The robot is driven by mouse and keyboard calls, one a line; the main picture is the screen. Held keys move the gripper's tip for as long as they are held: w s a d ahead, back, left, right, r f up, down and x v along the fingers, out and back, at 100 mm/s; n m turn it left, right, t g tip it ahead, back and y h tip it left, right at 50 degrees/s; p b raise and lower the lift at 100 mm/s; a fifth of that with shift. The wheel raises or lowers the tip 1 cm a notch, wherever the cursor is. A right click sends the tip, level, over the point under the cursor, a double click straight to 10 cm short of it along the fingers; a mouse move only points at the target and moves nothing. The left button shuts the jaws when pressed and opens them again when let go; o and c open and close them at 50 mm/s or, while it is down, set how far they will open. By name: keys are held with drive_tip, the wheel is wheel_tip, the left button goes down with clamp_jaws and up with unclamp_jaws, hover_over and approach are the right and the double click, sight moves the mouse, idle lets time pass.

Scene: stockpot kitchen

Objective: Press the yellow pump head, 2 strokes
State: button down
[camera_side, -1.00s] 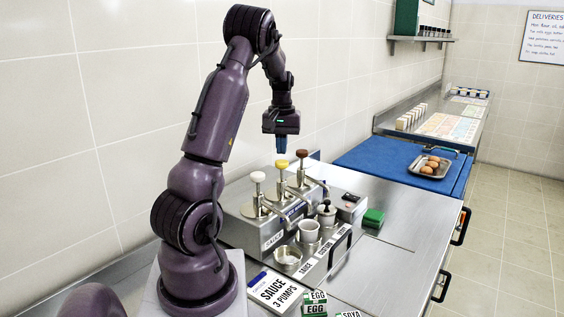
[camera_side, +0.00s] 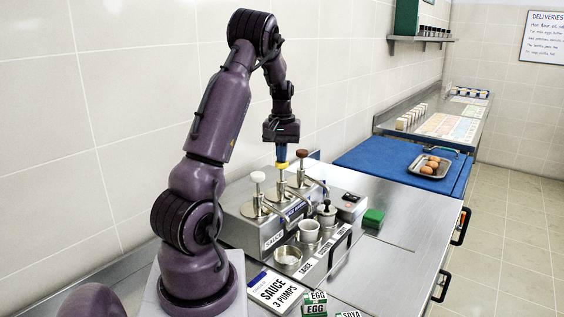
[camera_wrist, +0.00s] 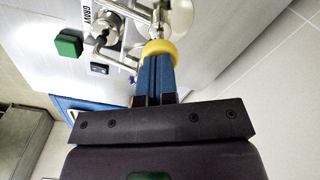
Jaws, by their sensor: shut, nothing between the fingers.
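The yellow pump head (camera_side: 282,165) is the middle of three pump heads on the steel dispenser (camera_side: 246,232). My gripper (camera_side: 281,158) is shut and empty, pointing down, with its blue fingertips right at the top of the yellow head. In the wrist view the closed blue fingers (camera_wrist: 154,62) overlap the yellow head (camera_wrist: 160,47), which shows around their tips. They look to be touching it, or very nearly so. The pump's metal stem shows below the head in the side view.
A white pump head (camera_side: 257,177) stands to the left and a brown one (camera_side: 302,154) to the right, both close by. A green block (camera_side: 373,218) lies to the right. The tiled wall is behind.

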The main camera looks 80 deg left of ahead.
drive_tip(key=shift+f, duration=1.55)
drive_tip(key=shift+r, duration=2.7)
drive_tip(key=shift+r, duration=2.5)
drive_tip(key=shift+a, duration=0.1)
